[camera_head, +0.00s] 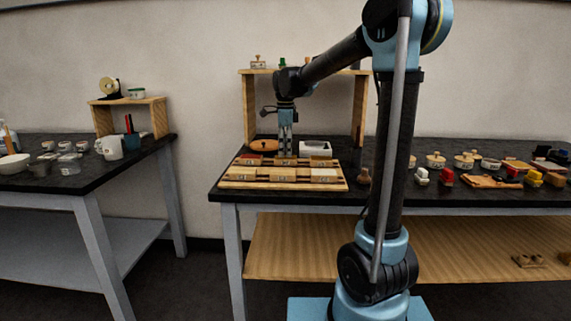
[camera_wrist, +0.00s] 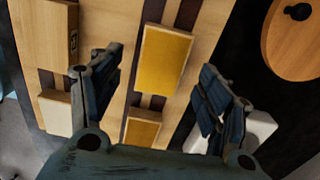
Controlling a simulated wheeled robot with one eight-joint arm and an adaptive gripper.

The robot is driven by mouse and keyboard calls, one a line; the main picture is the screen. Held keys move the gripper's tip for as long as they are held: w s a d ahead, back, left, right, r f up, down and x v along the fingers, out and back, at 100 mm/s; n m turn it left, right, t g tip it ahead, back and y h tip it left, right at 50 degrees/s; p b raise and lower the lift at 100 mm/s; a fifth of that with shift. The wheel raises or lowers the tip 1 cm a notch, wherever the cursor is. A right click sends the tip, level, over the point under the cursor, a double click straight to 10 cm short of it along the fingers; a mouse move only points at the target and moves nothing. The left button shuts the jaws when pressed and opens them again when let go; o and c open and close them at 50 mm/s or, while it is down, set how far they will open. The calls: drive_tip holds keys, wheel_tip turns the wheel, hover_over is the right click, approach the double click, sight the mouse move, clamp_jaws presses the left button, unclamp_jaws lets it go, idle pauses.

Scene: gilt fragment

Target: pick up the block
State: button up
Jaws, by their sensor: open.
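Several blocks lie in rows on a slatted wooden board at the left end of the right-hand table. My gripper (camera_head: 285,148) points down over the back part of this board (camera_head: 238,185). In the wrist view my gripper (camera_wrist: 160,75) is open, its dark fingers apart and nothing held. A wooden block with a yellow top (camera_wrist: 163,60) shows between and slightly beyond the fingertips. A second yellow-topped block (camera_wrist: 143,126) lies nearer, partly hidden by the gripper body. I cannot tell which block the task means.
A wooden shelf stand (camera_head: 249,108) rises behind the board. A white tray (camera_head: 315,149) sits right of the gripper and a round wooden lid (camera_head: 263,146) left of it. Several pots and small items crowd the table's right side.

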sight(286, 161)
drive_tip(key=shift+w+f, duration=0.15)
drive_tip(key=shift+f, duration=1.6)
drive_tip(key=c, duration=1.2)
drive_tip(key=shift+o, duration=0.2)
